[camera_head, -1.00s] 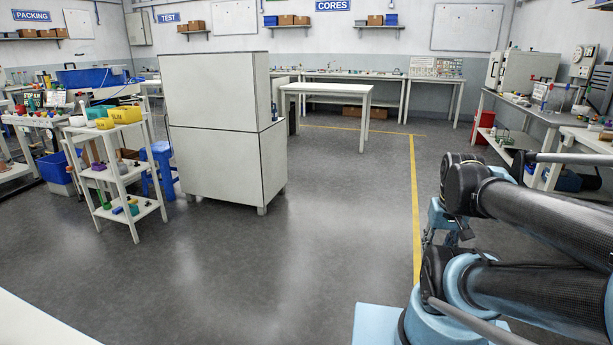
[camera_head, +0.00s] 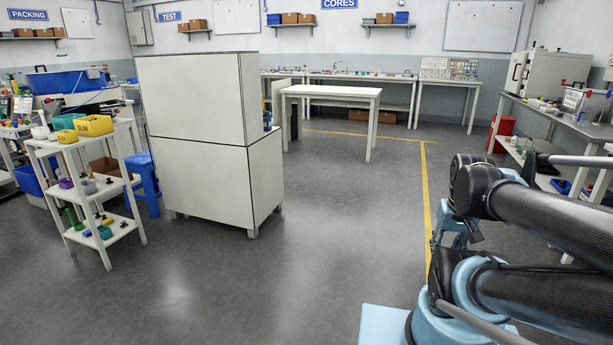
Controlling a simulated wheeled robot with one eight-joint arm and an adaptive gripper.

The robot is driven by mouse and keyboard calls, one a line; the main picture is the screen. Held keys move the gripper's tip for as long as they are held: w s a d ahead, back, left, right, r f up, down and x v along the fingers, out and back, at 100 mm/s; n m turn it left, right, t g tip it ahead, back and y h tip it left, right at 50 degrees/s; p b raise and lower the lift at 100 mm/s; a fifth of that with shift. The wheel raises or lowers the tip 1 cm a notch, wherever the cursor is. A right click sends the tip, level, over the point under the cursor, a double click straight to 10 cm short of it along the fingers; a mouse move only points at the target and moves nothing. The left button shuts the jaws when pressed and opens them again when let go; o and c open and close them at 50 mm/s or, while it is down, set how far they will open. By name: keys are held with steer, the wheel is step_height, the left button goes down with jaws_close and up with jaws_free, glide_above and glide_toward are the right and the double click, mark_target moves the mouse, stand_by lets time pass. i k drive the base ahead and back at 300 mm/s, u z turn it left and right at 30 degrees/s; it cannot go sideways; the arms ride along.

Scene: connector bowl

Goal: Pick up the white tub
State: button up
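I cannot make out the white tub for certain. My arm is folded at the right of the picture, far from the rack. The light blue and dark parts of my gripper (camera_head: 460,238) show only partly below the wrist, partly hidden by my own arm. Its fingers cannot be made out.
The white rack (camera_head: 88,192) holds yellow bins (camera_head: 92,125) on top and coloured parts below. A tall white cabinet (camera_head: 203,150) stands beside it. A white table (camera_head: 330,91) is behind, and a workbench (camera_head: 556,118) is at the right. The grey floor (camera_head: 310,250) between is clear.

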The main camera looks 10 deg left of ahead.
mark_target(38, 133)
steer(key=i, duration=0.75)
steer(key=u, duration=2.7)
steer(key=i, duration=2.85)
steer(key=z, duration=0.4)
